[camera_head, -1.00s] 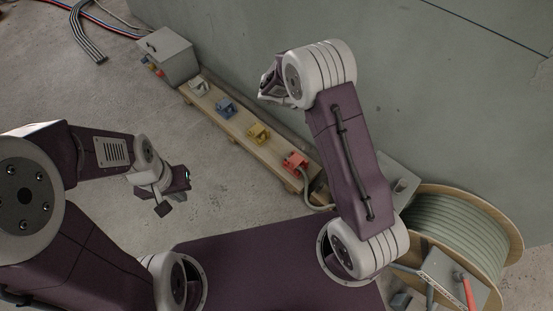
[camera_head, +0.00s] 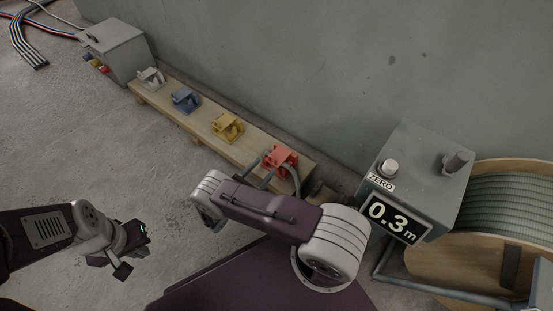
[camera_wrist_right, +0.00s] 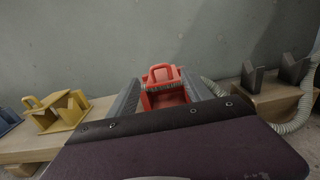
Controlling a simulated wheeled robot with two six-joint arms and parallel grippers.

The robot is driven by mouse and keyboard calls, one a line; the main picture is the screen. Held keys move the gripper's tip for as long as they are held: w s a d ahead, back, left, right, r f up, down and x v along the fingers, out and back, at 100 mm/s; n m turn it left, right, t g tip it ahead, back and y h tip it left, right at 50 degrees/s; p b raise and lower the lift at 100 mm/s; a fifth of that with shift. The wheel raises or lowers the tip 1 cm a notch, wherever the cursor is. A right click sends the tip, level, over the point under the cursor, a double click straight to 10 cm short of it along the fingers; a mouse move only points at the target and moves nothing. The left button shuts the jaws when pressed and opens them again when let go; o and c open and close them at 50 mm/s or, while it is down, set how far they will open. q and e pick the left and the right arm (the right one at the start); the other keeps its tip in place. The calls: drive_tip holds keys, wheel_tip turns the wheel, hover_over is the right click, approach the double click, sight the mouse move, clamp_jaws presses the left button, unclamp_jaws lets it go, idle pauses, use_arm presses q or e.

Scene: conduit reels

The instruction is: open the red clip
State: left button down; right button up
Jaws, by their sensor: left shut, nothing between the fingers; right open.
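The red clip (camera_head: 280,158) sits near the right end of a wooden board in the head view. In the right wrist view the red clip (camera_wrist_right: 163,82) stands straight ahead, with its handle loop on top. My right gripper (camera_wrist_right: 163,97) is open, with one finger to each side of the clip in that view; contact cannot be told. In the head view my right arm mostly hides this gripper. A grey-green ribbed conduit (camera_head: 297,183) comes down beside the red clip. My left gripper (camera_head: 134,250) is shut and empty over the floor at lower left.
Yellow (camera_head: 228,127), blue (camera_head: 185,100) and white (camera_head: 151,77) clips stand along the board (camera_head: 203,127). A grey box (camera_head: 118,55) is at its far end. A meter (camera_head: 415,180) reading 0.3 m and a conduit reel (camera_head: 500,205) stand at right. A wall runs behind.

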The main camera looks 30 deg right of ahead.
sight(277, 155)
drive_tip(key=b+x, duration=0.4)
drive_tip(key=x, duration=0.4)
drive_tip(key=shift+d+f, duration=0.1)
drive_tip(key=shift+d, duration=0.15)
drive_tip(key=shift+w+d, duration=0.2)
clamp_jaws()
idle(0.8)
